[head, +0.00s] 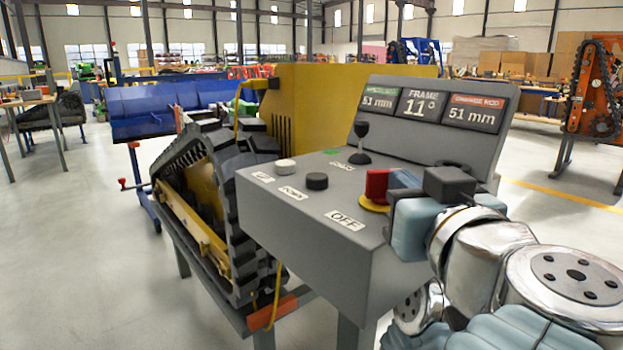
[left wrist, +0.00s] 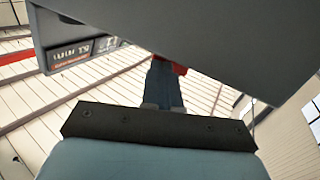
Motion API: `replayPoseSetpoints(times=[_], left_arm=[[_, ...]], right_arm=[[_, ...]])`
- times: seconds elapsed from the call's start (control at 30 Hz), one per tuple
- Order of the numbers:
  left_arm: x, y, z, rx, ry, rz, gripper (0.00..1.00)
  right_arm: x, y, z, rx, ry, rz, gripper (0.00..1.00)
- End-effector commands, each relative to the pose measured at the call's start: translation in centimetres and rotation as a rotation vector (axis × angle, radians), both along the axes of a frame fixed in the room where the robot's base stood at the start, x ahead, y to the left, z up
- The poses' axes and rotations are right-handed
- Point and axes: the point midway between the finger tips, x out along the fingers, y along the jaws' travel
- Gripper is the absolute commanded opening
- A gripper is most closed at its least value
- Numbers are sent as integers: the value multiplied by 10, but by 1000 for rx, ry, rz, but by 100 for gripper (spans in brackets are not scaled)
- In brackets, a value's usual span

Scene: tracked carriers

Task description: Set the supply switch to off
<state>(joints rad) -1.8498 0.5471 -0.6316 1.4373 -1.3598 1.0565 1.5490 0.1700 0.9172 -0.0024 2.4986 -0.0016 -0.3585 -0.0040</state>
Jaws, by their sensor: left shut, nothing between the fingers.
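A red switch handle (head: 376,184) stands on a round yellow base (head: 373,206) at the right side of the grey console's top. An OFF label (head: 345,220) lies in front of it. I take this to be the supply switch; its setting is not clear. My left gripper (head: 398,182) is shut and empty, its fingertips right beside the red handle, on its right. I cannot tell whether they touch. In the left wrist view the closed fingers (left wrist: 164,85) point at the console, with a bit of red handle (left wrist: 179,68) beside the tips. My right gripper is not in view.
The grey console (head: 300,225) also bears a white button (head: 285,166), a black button (head: 317,181) and a black joystick (head: 360,145). A tracked carrier (head: 200,200) stands at left.

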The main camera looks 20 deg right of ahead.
Motion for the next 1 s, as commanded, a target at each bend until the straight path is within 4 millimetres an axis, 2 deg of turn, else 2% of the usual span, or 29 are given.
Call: replayPoseSetpoints(times=[0.27, 0.63, 1.0], left_arm=[[2, -2, 1, 1, -3, 28, 0], [14, -8, 2, 2, -5, 245, 0], [16, -14, 1, 3, -10, 279, 0]], right_arm=[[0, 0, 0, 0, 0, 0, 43], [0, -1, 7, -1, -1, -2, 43], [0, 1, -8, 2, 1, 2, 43]])
